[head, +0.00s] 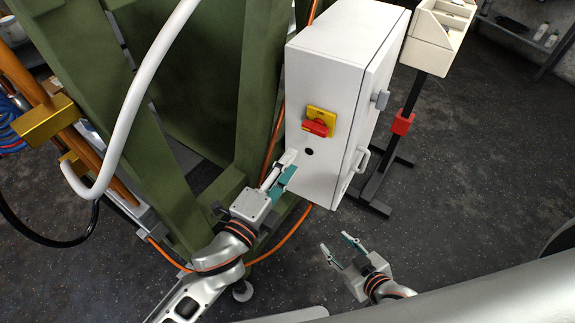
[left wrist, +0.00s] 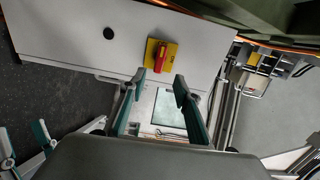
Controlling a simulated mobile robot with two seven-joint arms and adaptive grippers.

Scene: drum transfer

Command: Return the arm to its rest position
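My left gripper (head: 281,172) is in front of the white cabinet's lower left side in the head view, with nothing between its fingers. In the left wrist view its two teal-padded fingers (left wrist: 160,86) stand apart, so it is open. The white cabinet (head: 327,60) carries a red rotary switch on a yellow plate (head: 318,122), which lies just beyond the fingertips in the left wrist view (left wrist: 161,55). I cannot tell whether a fingertip touches the cabinet. My right gripper (head: 341,248) is low in the head view, open and empty, apart from the cabinet.
A green steel frame (head: 215,90) stands left of the cabinet. A white hose (head: 130,110) and orange cables hang around it. A stand with a beige box (head: 436,40) is at the right of the cabinet. Dark floor (head: 470,170) at right is clear.

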